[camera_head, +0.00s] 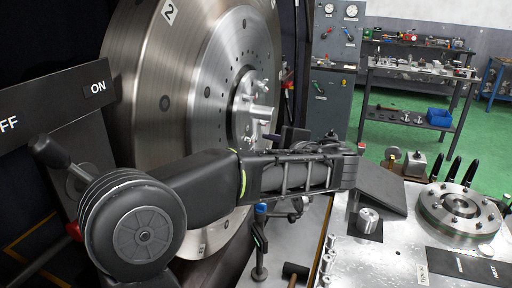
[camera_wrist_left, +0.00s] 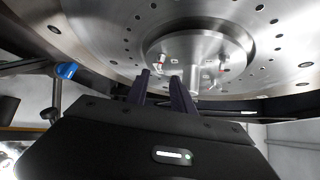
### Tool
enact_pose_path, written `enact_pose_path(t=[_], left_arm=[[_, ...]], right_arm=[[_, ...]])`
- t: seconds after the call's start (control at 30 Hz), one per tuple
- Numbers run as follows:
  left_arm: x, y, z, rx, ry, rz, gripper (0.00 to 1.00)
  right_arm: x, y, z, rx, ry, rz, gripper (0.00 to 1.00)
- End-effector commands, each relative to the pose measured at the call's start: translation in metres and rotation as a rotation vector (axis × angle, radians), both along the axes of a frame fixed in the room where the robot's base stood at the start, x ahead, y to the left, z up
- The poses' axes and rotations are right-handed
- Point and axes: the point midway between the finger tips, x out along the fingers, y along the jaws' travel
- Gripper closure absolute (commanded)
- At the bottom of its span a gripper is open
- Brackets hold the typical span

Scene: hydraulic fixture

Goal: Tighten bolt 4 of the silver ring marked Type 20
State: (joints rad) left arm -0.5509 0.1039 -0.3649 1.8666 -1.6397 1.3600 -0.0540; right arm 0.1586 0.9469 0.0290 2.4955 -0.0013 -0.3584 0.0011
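A silver ring (camera_head: 460,208) with several bolts lies flat on the metal table at the right in the head view. Its markings are too small to read, and I cannot tell which bolt is number 4. My left arm crosses the middle of the head view, well left of the ring. In the left wrist view the two dark fingers of my left gripper (camera_wrist_left: 160,76) are apart with nothing between them. They point toward the bright hub (camera_wrist_left: 198,52) of a large steel disc. My right gripper is not in view.
The large steel disc (camera_head: 185,90) stands upright behind my left arm. A short silver cylinder (camera_head: 368,220) and a dark labelled plate (camera_head: 468,266) are on the table near the ring. Black upright handles (camera_head: 454,170) stand behind the ring. A workbench (camera_head: 420,72) is farther back.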

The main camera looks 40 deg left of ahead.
Motion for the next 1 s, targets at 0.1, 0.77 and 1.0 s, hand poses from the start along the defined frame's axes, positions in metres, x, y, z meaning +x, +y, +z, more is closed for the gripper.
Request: enact_pose_path(t=[0.1,0.77,1.0], left_arm=[[0.000,0.000,-0.002,0.000,0.000,0.000,0.71],[0.016,0.037,-0.013,0.001,0.003,0.002,0.71],[0.029,0.063,-0.022,0.001,0.001,0.001,0.71]], right_arm=[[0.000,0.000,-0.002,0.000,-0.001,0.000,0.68],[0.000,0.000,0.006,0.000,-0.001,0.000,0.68],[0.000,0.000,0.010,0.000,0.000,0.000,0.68]])
